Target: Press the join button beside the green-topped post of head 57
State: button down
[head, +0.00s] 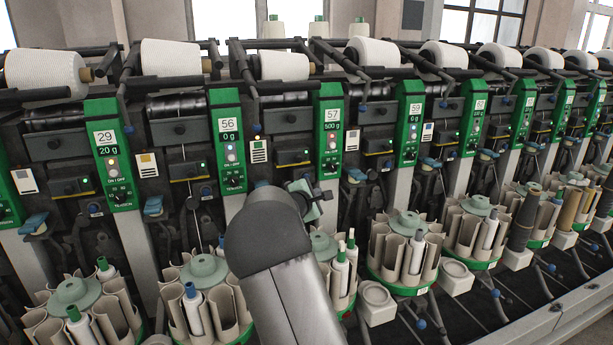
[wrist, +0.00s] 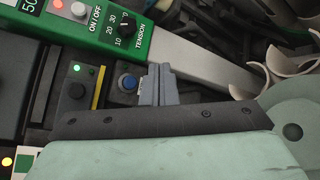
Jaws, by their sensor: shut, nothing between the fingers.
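The green-topped post of head 57 (head: 328,130) shows in the head view, marked 57 and 500 g. Its lower part, with the ON/OFF switch and tension dial (wrist: 125,24), crosses the top left of the wrist view. Beside it in the wrist view is a round blue button (wrist: 127,82) on a dark panel. My gripper (head: 318,194) is in front of the post's lower left side. Its closed fingers (wrist: 158,82) are empty and appear just right of the blue button; whether they touch it, I cannot tell.
The post of head 56 (head: 229,140) stands left and the post of head 59 (head: 409,130) right. Bobbin carousels (head: 404,262) line the lower front. White yarn cones (head: 285,66) sit above. My arm hides part of the machine below the gripper.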

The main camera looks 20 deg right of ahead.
jog(key=w+p, duration=0.7)
jog(key=shift+w+d, duration=0.2)
jog(key=shift+w, duration=0.1)
dwell(1.8)
jog(key=shift+w, duration=0.3)
